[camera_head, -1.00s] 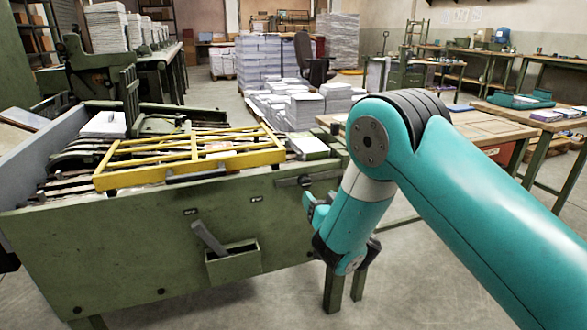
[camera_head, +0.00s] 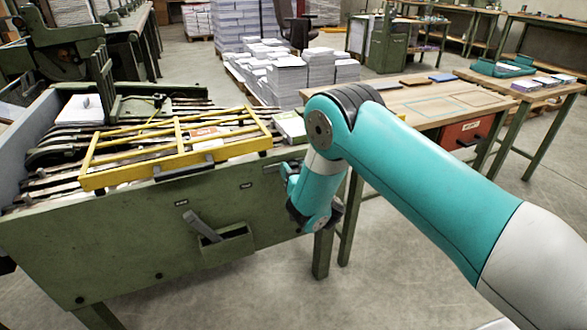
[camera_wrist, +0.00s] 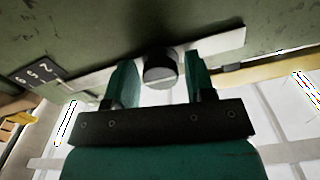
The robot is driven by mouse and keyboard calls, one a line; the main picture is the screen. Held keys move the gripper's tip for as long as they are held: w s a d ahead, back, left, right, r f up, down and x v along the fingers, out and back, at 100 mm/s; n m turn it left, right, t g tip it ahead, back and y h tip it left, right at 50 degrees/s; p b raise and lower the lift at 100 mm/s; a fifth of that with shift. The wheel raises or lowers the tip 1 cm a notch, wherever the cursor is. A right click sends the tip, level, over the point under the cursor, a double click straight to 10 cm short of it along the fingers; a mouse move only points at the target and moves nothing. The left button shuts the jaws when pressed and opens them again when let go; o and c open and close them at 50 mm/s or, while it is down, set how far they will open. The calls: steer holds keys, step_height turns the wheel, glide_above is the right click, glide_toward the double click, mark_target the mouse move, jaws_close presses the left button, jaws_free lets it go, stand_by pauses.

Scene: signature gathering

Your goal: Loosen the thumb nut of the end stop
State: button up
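The thumb nut (camera_wrist: 160,70) is a round dark knob with a paler end face. It sits on a flat pale metal bar (camera_wrist: 215,46) along the green machine wall in the wrist view. My gripper (camera_wrist: 158,75) is open, with one green finger on each side of the nut. No clear contact with the nut shows. In the head view my gripper (camera_head: 291,180) is at the right end of the green machine (camera_head: 130,240), and the arm and gripper largely hide the bar and nut there.
A yellow frame (camera_head: 182,178) lies over the machine's top. A small green box (camera_head: 226,243) with a lever hangs on its front. A wooden table (camera_head: 425,105) stands to the right, with paper stacks (camera_head: 290,80) behind. The wrist view shows a dark numbered plate (camera_wrist: 38,72) near the bar.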

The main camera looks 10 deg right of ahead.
steer(key=c, duration=0.6)
steer(key=shift+n, duration=0.3)
steer(key=shift+s+n+p, duration=0.1)
steer(key=shift+n+p, duration=0.35)
steer(key=shift+n, duration=8.15)
steer(key=shift+f, duration=0.1)
steer(key=o, duration=0.9)
